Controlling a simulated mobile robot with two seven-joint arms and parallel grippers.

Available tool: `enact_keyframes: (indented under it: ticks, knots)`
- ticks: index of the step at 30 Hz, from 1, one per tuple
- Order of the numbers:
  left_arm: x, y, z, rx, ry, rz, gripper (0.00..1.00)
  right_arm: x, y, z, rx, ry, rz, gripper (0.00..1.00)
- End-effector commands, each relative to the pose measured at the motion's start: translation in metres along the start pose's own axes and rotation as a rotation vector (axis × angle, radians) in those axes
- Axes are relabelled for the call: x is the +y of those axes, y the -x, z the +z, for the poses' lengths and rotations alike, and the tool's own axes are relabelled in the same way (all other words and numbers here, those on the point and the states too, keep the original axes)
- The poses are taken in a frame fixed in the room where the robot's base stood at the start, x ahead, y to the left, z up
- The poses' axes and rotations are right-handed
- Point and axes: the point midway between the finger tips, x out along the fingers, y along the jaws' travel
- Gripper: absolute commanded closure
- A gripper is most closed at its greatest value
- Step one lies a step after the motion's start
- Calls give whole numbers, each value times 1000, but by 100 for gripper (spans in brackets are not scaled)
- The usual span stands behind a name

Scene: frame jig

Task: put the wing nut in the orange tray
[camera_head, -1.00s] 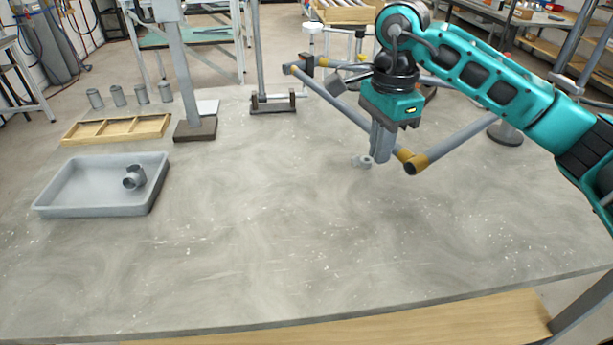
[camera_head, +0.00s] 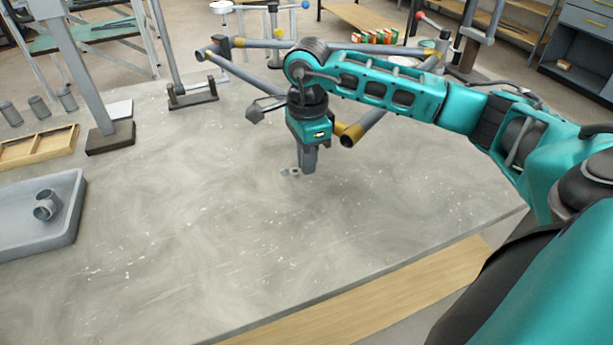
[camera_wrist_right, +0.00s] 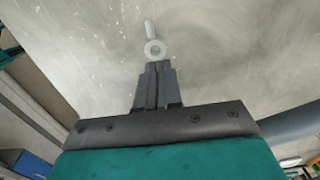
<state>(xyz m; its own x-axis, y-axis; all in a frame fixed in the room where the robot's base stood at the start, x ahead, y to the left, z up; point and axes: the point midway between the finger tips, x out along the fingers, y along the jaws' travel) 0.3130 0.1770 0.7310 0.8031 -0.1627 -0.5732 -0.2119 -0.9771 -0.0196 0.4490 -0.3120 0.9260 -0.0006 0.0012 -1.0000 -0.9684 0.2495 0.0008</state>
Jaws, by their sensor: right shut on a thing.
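My right gripper (camera_head: 307,170) points down over the middle of the table, and its fingers are shut on the wing nut (camera_head: 290,172). The wing nut is small and light grey. In the right wrist view, the wing nut (camera_wrist_right: 154,46) shows a round ring with a hole just beyond the fingertips (camera_wrist_right: 156,64), with one narrow wing pointing away; the gripped part is hidden. I cannot tell how far it is above the table. No orange tray shows in either view. My left gripper is not in view.
A grey tray (camera_head: 72,228) with a grey pipe fitting (camera_head: 47,205) stands at the left. Behind it are a wooden divided tray (camera_head: 55,150) and several grey cylinders (camera_head: 39,106). A tubular frame with orange joints (camera_head: 352,135) stands behind my gripper. The table's front is clear.

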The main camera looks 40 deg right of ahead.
Motion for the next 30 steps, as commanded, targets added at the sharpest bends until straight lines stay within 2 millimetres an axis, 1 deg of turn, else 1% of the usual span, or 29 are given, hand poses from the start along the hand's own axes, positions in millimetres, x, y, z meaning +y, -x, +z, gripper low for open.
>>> enact_keyframes:
  ticks: [5,12,14,20,24,25,30]
  knots:
    - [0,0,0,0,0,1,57,0,-12,0,0,-1,1,100]
    - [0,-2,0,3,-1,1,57,0,-46,0,0,-1,1,100]
    - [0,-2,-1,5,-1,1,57,0,-49,0,0,0,0,100]
    - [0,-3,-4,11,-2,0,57,0,-48,0,0,0,-1,100]
    - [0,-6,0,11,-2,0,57,0,-53,0,1,0,-1,100]
    - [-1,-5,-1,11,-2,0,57,0,-51,0,0,0,-1,92]
    - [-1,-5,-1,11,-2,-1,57,0,-51,0,0,0,-1,76]
